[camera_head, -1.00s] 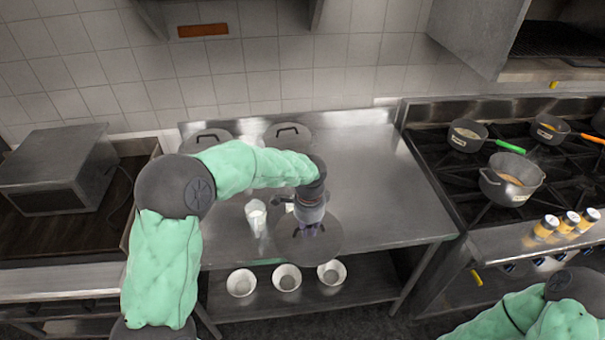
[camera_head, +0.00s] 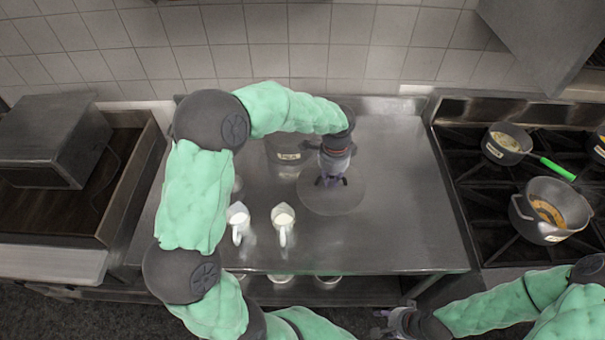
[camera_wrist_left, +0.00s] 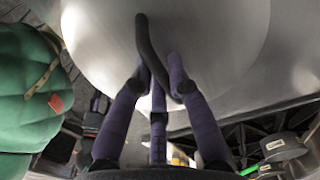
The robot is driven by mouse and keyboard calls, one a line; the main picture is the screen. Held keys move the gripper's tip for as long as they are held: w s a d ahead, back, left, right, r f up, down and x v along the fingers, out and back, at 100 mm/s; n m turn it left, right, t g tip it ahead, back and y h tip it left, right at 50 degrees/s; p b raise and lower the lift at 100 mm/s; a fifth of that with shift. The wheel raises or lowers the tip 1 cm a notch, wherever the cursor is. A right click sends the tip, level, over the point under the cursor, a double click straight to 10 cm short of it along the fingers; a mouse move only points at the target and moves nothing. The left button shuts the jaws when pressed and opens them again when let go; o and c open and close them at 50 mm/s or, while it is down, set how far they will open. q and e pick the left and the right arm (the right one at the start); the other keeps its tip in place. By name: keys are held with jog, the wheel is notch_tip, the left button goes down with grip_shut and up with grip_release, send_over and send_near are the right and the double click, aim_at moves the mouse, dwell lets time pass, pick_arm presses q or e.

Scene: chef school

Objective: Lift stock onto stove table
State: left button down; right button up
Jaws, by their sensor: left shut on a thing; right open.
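My left gripper (camera_head: 332,180) is shut on the dark handle (camera_wrist_left: 153,50) of a round grey lid (camera_head: 345,201), over the steel table (camera_head: 400,220). In the left wrist view the fingers close around the handle, with the lid's pale disc (camera_wrist_left: 210,40) filling the top. A grey pot (camera_head: 284,168) with a small label stands behind the lid, partly hidden by my left arm; the label is too small to read. My right gripper (camera_head: 382,324) is open and empty at the bottom, in front of the table. The stove (camera_head: 470,205) stands to the right.
Two white-filled jugs (camera_head: 238,222) (camera_head: 283,224) stand left of the lid. Bowls (camera_head: 327,281) show on the shelf below. A pot with food (camera_head: 540,228) and a pan with a green handle (camera_head: 505,148) occupy the stove. The table's right part is clear.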

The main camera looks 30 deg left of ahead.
aim_at(310, 174)
pick_arm(q)
jog(key=a+f, duration=0.1)
jog(key=a, duration=0.1)
jog(key=a+f, duration=0.1)
jog(key=a, duration=0.2)
jog(key=a+f, duration=0.1)
jog(key=a, duration=0.1)
jog(key=shift+w+a+f, duration=0.25)
jog(key=shift+w+a, duration=0.05)
jog(key=a+f, duration=0.4)
jog(key=f, duration=0.1)
jog(key=shift+w+a, duration=0.1)
jog(key=shift+w, duration=0.1)
jog(key=shift+a+f, duration=0.2)
jog(key=shift+f, duration=0.1)
jog(key=shift+a+f+b, duration=0.1)
jog(key=shift+f+b, duration=0.2)
jog(key=shift+f, duration=1.35)
jog(key=shift+f, duration=0.1)
jog(key=c, duration=1.2)
grip_release()
